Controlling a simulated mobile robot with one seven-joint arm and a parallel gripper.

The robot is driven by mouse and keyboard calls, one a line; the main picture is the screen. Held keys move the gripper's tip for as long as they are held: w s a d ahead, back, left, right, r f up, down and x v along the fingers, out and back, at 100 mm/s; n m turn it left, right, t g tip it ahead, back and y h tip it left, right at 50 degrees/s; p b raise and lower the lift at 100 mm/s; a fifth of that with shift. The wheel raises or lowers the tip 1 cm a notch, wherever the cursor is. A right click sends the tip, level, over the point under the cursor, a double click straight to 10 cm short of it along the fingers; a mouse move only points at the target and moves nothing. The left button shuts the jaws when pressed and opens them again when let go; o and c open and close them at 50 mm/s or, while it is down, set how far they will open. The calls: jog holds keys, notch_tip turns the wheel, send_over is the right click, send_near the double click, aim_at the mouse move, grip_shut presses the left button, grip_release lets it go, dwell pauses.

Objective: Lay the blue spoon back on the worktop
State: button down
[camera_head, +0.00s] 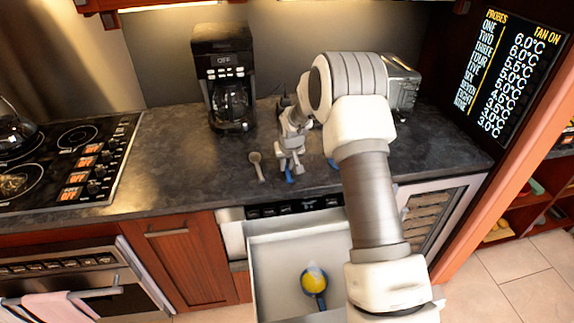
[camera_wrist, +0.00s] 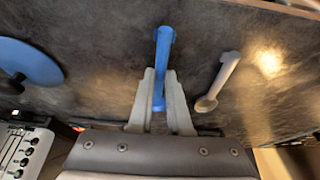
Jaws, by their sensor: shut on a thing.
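The blue spoon (camera_wrist: 163,55) is held between my gripper's two fingers (camera_wrist: 162,95) in the wrist view, its blue handle pointing away from the palm. In the head view my gripper (camera_head: 290,166) is low over the worktop (camera_head: 190,165), near its front edge, and a bit of the blue spoon (camera_head: 289,176) shows below the fingers. I cannot tell whether the spoon touches the worktop. The rest of the spoon is hidden by the gripper.
A grey spoon (camera_head: 256,166) lies left of my gripper. A blue round thing (camera_wrist: 28,63) lies on the other side. A coffee maker (camera_head: 226,80) stands behind. Below, an open drawer (camera_head: 275,270) holds a blue utensil with something yellow (camera_head: 314,279).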

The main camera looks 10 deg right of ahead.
jog(key=shift+f+b, duration=0.35)
jog(key=shift+b, duration=0.05)
jog(key=c, duration=0.8)
grip_release()
jog(key=shift+r, duration=0.1)
jog(key=s+f+b+v, duration=0.1)
jog(key=s+v, duration=0.2)
jog(key=v, duration=2.3)
jog(key=shift+t, duration=0.5)
jog(key=s+r, duration=0.1)
jog(key=s, duration=0.8)
jog(key=s+r, duration=0.1)
jog(key=s, duration=0.9)
jog(key=s+r, duration=0.2)
jog(key=s, duration=0.7)
jog(key=shift+s, duration=0.25)
